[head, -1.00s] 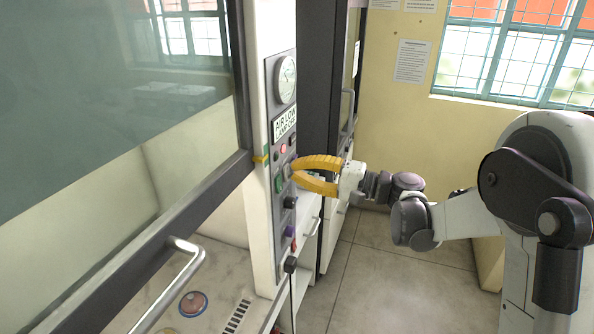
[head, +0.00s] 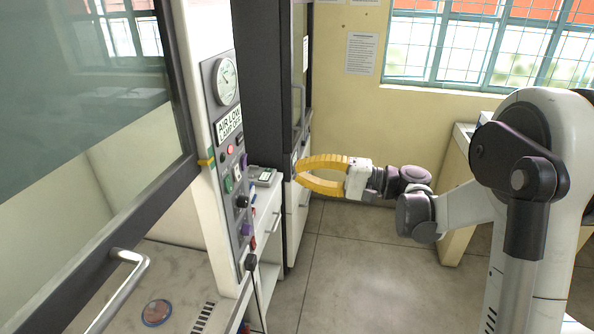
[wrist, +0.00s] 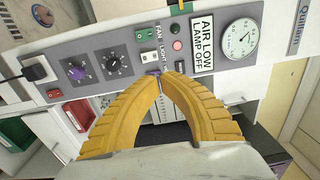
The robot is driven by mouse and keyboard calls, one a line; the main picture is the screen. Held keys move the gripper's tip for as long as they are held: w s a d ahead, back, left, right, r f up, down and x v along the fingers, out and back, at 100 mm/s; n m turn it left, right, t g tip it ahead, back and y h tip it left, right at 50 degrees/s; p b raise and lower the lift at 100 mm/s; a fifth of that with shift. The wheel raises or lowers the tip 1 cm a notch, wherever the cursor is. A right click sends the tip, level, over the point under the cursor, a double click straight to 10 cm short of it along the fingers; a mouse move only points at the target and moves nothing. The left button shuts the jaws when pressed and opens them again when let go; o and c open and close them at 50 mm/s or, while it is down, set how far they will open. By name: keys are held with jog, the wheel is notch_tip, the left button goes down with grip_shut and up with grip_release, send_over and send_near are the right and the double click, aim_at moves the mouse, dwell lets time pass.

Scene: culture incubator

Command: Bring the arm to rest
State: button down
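My gripper (head: 298,172) has two curved yellow fingers. It hangs in free air to the right of the control panel (head: 229,190), with a visible gap to it. In the wrist view the fingertips (wrist: 161,75) come together and nothing is held between them. Behind them in that view is the panel (wrist: 100,98), with its gauge, "AIR LOW LAMP OFF" label, switches and knobs. My arm reaches in from the right in the head view, roughly level.
The cabinet with a raised glass sash (head: 75,70) and metal handle (head: 125,285) fills the left. A dark cabinet (head: 270,100) and white drawers (head: 262,225) stand behind the gripper. The floor (head: 350,265) below my arm is clear.

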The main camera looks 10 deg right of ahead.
jog(key=shift+a, duration=0.1)
jog(key=s+a+f+h+b, duration=0.1)
jog(key=s+f+h+b, duration=0.3)
jog(key=s+f+h, duration=0.65)
jog(key=s+d+f+n+h+b, duration=0.1)
jog(key=s+d+f+n+h, duration=0.1)
jog(key=s+d, duration=0.3)
jog(key=s+d+f+n+t+h+b, duration=0.1)
jog(key=s+d+f+n+h+b, duration=0.1)
jog(key=s+d, duration=0.4)
jog(key=s+f+h, duration=0.1)
jog(key=s+h, duration=0.1)
jog(key=s, duration=0.1)
jog(key=shift+f+h, duration=0.2)
jog(key=shift+h, duration=0.15)
